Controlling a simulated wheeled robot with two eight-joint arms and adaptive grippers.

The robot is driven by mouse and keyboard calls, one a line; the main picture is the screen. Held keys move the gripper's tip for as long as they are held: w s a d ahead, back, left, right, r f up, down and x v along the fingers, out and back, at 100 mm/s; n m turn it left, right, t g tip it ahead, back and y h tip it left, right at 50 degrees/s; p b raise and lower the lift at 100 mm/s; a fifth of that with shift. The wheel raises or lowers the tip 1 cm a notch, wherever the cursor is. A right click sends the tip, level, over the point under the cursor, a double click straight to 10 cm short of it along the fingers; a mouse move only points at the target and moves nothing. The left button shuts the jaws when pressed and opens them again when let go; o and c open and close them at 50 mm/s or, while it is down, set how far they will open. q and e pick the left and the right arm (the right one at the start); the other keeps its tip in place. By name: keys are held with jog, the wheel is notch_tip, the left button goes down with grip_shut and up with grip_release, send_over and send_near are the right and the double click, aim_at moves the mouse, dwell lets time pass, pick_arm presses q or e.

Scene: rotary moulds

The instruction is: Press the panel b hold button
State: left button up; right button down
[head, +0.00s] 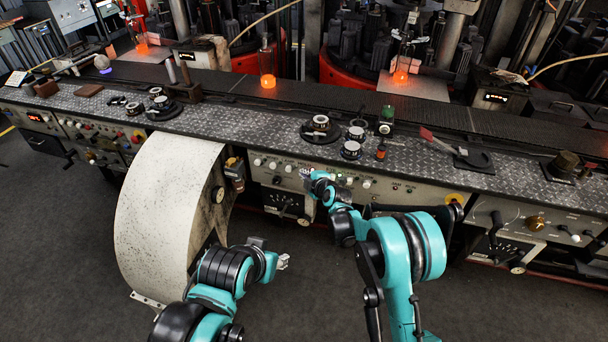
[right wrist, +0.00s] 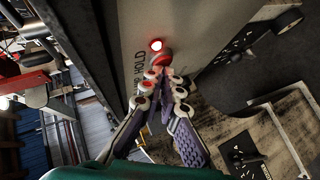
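The control panel (head: 405,192) is the pale front face under the checker-plate counter, with rows of knobs and buttons. In the right wrist view a red button (right wrist: 162,58) with a bright lamp (right wrist: 156,45) beside it sits on the panel, near the printed word HOLD (right wrist: 139,62). My right gripper (right wrist: 163,72) has its fingers together, with the tips right at the red button; I cannot tell whether they touch it. In the head view my right gripper (head: 312,180) is at the panel and covers the button. My left gripper (head: 282,262) hangs lower left, away from the panel.
A large pale curved cover (head: 165,215) stands left of my right gripper. The counter (head: 265,125) carries dials, a green-topped device (head: 386,122) and a red-handled brush (head: 440,143). Dark floor (head: 60,240) in front is clear.

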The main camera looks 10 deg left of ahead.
jog(key=shift+w+d+r, duration=0.1)
jog(key=shift+w+d, duration=0.2)
jog(key=shift+w, duration=0.2)
jog(key=shift+s+f+b, duration=0.2)
jog(key=shift+s+b, duration=0.05)
jog(key=shift+b, duration=0.1)
jog(key=s, duration=0.6)
jog(key=shift+a+f+b, duration=0.15)
jog(key=shift+a+b, duration=0.1)
jog(key=shift+b, duration=0.15)
